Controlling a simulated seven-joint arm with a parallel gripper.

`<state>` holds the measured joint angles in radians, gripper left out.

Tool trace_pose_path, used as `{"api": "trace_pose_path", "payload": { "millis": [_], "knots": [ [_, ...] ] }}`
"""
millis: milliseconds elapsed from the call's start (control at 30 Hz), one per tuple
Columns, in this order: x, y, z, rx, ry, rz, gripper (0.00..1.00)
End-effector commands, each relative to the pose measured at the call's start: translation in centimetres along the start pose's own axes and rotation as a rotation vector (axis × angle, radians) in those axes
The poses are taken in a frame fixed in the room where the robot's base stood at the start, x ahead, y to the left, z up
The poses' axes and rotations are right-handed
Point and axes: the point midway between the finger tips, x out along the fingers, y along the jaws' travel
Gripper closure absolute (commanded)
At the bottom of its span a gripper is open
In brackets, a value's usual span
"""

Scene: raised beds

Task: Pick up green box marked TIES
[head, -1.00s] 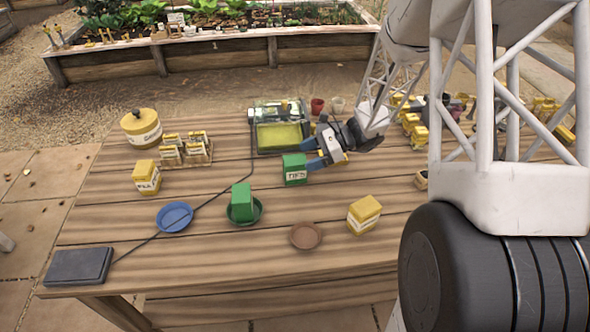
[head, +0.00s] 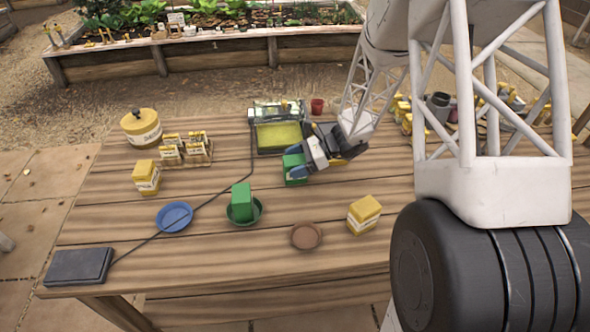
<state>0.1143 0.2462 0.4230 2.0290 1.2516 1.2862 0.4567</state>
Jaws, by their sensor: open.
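The green box marked TIES (head: 291,162) stands on the wooden table, just in front of the yellow-green tray. Its label read TIES a moment ago; my gripper now covers most of its front. My gripper (head: 296,172) is open, with its blue-tipped fingers at the box. One finger lies across the front of the box; the other is hard to make out. I cannot tell whether the fingers touch it.
Another green box (head: 241,198) stands in a green saucer (head: 256,218). A blue saucer (head: 174,217), a brown saucer (head: 306,236) and a yellow box (head: 364,214) are nearby. A dark cable runs from a flat dark pad (head: 79,266) to the tray device (head: 279,137).

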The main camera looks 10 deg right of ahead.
Motion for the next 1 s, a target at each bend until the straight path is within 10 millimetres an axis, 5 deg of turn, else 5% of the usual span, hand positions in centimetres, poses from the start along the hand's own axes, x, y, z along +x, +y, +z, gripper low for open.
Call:
{"api": "trace_pose_path", "payload": {
  "millis": [200, 567, 1000],
  "knots": [
    [-0.01, 0.0, 0.0, 0.0, 0.0, 0.0, 0.2],
    [-0.02, -0.01, 0.02, 0.0, 0.0, 0.0, 0.73],
    [-0.22, -0.03, 0.48, -0.001, 0.0, -0.001, 0.73]
  ]
}}
